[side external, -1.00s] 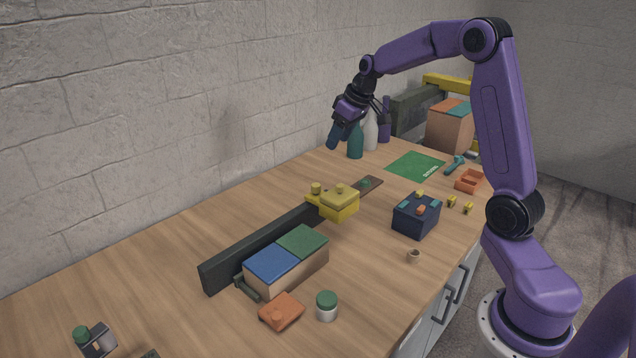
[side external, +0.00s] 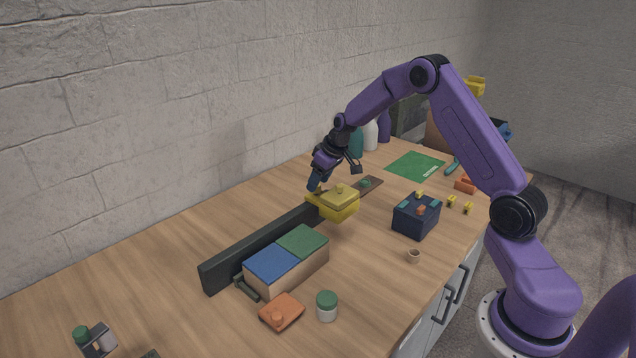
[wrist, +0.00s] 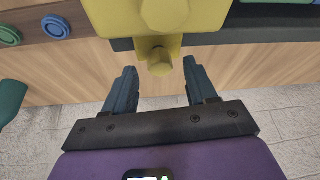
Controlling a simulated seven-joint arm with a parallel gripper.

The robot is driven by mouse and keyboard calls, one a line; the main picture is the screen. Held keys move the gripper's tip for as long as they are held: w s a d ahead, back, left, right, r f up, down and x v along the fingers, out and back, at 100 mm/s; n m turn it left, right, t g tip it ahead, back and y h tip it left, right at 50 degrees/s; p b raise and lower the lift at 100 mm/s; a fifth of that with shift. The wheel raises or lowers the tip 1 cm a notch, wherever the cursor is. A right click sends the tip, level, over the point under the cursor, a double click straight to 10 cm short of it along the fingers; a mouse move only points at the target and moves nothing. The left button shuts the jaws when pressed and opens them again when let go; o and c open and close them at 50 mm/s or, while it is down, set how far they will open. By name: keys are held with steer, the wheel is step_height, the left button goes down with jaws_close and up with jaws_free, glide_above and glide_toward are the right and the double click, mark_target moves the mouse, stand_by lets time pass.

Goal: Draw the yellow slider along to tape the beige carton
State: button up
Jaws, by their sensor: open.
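The yellow slider (side external: 338,203) sits on the dark rail (side external: 262,249), at the rail's far end in the side view. In the wrist view the slider (wrist: 165,14) fills the top middle, and its round knob (wrist: 160,62) points toward my gripper. My gripper (side external: 316,186) is just behind the slider, at its knob side. In the wrist view my gripper (wrist: 158,80) is open, with one finger to each side of the knob and nothing held. The beige carton (side external: 290,271) lies along the rail's near end, with blue and green flaps on top.
A navy box (side external: 415,215) with small blocks stands right of the slider. An orange piece (side external: 282,311) and a green-capped jar (side external: 326,306) stand in front of the carton. Bottles (side external: 370,136) stand at the back, near a green mat (side external: 415,166).

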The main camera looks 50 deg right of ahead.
steer(key=shift+w+f, duration=0.2)
steer(key=shift+f, duration=0.4)
jaws_close()
steer(key=a, duration=3.2)
steer(key=shift+a, duration=0.3)
jaws_free()
